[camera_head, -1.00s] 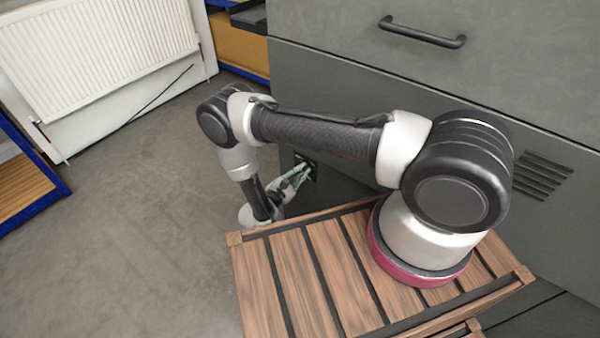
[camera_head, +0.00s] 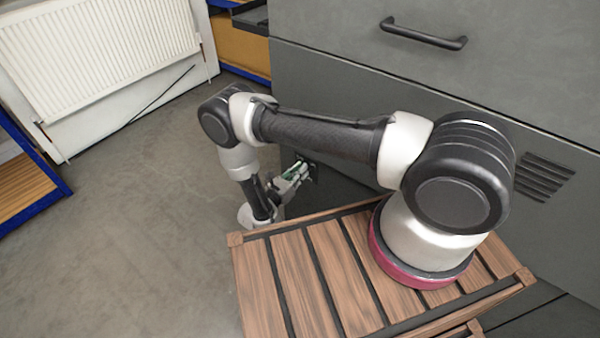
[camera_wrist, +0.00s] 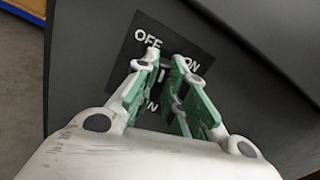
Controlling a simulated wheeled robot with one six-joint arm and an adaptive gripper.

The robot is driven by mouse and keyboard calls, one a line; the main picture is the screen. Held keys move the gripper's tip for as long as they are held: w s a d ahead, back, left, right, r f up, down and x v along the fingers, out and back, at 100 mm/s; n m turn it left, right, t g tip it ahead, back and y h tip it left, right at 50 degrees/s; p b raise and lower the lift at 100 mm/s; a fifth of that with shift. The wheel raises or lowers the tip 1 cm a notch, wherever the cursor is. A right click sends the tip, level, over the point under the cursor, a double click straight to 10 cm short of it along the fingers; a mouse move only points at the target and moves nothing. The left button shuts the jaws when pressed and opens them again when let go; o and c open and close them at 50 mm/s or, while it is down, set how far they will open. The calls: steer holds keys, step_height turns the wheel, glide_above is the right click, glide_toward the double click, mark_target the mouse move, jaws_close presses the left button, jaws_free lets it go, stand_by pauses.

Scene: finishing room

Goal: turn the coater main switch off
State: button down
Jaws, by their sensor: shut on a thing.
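The coater main switch sits on a black plate (camera_wrist: 187,38) on the dark grey machine front. In the wrist view the plate carries the white words OFF and ON, with a partly covered word below. My gripper (camera_wrist: 166,62), with green inner pads, is shut on the switch handle (camera_wrist: 162,75), of which only a small light part shows between the fingertips. The fingers hide most of the handle, so I cannot tell which word it points to. In the head view my gripper (camera_head: 299,171) is low against the machine front, beyond the wooden slatted top.
The grey machine (camera_head: 335,85) with a black bar handle (camera_head: 423,34) fills the right. My arm reaches over the wooden slatted top (camera_head: 290,275). Bare floor (camera_head: 150,220) lies at left, with a white radiator (camera_head: 95,45) behind and a blue-edged shelf (camera_head: 30,185) at the far left.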

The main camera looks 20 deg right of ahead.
steer(key=n, duration=0.6)
steer(key=shift+w+a+f, duration=0.1)
steer(key=shift+n, duration=0.3)
stand_by(0.3)
steer(key=c, duration=1.5)
jaws_free()
steer(key=v, duration=1.2)
